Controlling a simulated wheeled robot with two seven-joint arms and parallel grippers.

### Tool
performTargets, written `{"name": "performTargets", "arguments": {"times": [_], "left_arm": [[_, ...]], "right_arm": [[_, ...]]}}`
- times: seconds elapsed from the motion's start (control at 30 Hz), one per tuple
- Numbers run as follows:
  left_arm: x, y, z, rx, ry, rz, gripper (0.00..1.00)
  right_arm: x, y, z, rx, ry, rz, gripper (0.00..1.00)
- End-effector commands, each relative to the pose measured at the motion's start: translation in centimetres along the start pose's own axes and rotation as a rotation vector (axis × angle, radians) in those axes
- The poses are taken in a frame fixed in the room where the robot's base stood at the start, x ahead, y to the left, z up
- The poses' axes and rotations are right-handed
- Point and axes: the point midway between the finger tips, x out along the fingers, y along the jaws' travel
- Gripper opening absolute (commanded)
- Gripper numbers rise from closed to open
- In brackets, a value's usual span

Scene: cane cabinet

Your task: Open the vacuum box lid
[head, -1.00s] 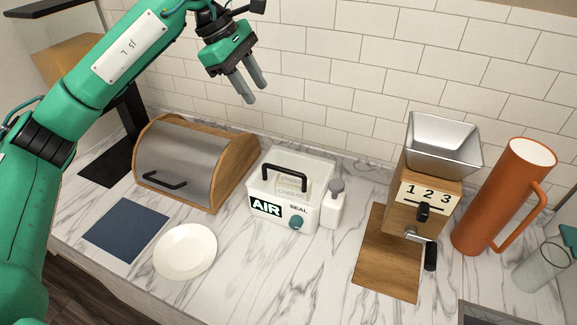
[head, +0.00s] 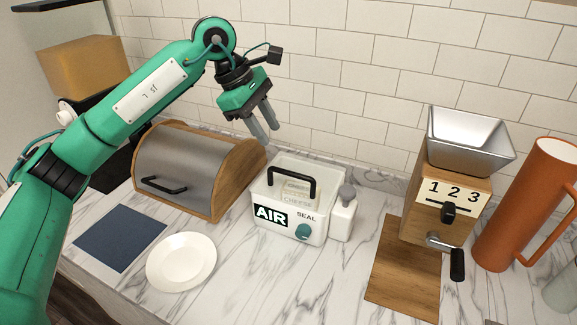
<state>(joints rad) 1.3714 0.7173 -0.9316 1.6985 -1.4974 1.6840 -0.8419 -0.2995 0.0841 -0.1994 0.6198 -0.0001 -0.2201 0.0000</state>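The vacuum box (head: 322,225) is a white box with a clear lid, a black handle (head: 293,171), an "AIR SEAL" label and a teal knob (head: 303,231) on its front. Its lid looks closed, and a block marked "CHEESE" (head: 297,191) shows inside. A white pump-like part with a grey top (head: 346,194) is at its right side. My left gripper (head: 265,128) is above and slightly left of the box, pointing down. Its two grey fingers are apart with nothing between them, clear of the handle. My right gripper is not in view.
A bread box (head: 184,158) with a grey door stands left of the vacuum box. A white plate (head: 181,262) and a blue mat (head: 119,238) lie in front. A wooden grinder (head: 436,209) and an orange pitcher (head: 519,205) stand right. Tiled wall behind.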

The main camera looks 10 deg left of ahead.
Motion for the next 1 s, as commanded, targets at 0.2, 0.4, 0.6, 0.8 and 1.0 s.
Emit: {"name": "performTargets", "arguments": {"times": [0.2, 0.4, 0.6, 0.8, 1.0], "left_arm": [[4.6, 0.0, 0.1, 0.000, 0.000, -0.005, 0.34], [8.4, 0.0, 0.1, 0.001, -0.001, -0.003, 0.34], [10.7, 0.0, 0.0, 0.000, 0.000, -0.001, 0.34], [11.3, 0.0, 0.0, -0.001, 0.000, 0.000, 0.34], [11.3, 0.0, 0.0, 0.000, 0.000, 0.000, 0.28]], "right_arm": [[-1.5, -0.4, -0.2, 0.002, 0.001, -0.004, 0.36], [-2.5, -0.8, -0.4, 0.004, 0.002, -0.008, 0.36], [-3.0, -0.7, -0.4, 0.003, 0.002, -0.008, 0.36], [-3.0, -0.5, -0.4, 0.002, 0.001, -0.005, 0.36], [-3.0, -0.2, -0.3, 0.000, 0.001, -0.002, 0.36]]}}
